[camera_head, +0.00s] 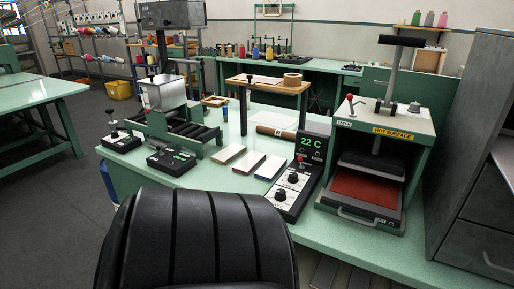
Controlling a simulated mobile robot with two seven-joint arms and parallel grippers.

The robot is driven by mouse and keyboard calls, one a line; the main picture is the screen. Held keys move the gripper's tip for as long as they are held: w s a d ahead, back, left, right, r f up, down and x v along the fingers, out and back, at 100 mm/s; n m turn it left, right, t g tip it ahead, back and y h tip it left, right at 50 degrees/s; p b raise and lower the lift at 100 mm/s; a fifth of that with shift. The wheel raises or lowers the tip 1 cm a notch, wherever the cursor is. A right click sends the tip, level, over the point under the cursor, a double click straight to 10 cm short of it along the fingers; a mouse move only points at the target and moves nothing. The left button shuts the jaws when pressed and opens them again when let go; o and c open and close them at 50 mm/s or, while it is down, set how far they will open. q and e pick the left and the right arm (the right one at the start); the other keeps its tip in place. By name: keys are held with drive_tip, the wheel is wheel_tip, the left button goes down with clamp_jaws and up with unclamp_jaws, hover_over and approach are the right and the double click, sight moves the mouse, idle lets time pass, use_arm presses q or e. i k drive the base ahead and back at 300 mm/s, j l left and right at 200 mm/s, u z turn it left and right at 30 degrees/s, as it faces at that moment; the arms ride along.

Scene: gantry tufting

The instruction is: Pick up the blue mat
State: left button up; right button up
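Three thin pale-topped rectangular pieces lie side by side on the green workbench (395,243). The rightmost piece (270,168) shows a bluish edge, and seems to be the blue mat. The middle piece (248,162) has a reddish edge and the left piece (228,154) a tan one. They are small here, so the colours are hard to tell. Neither of my grippers is in view, and nothing is seen touching the pieces.
A control box reading "22 C" (297,182) stands right of the pieces. A press marked "HOT SURFACE" (394,133) with a red pad (365,188) is further right. A roller machine (170,125) stands left. A black chair back (195,240) blocks the front.

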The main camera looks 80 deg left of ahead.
sight(268, 171)
drive_tip(key=u, duration=2.35)
drive_tip(key=i+l, duration=0.15)
drive_tip(key=i, duration=0.25)
drive_tip(key=i+l, duration=0.15)
drive_tip(key=i, duration=0.2)
drive_tip(key=l+z, duration=0.05)
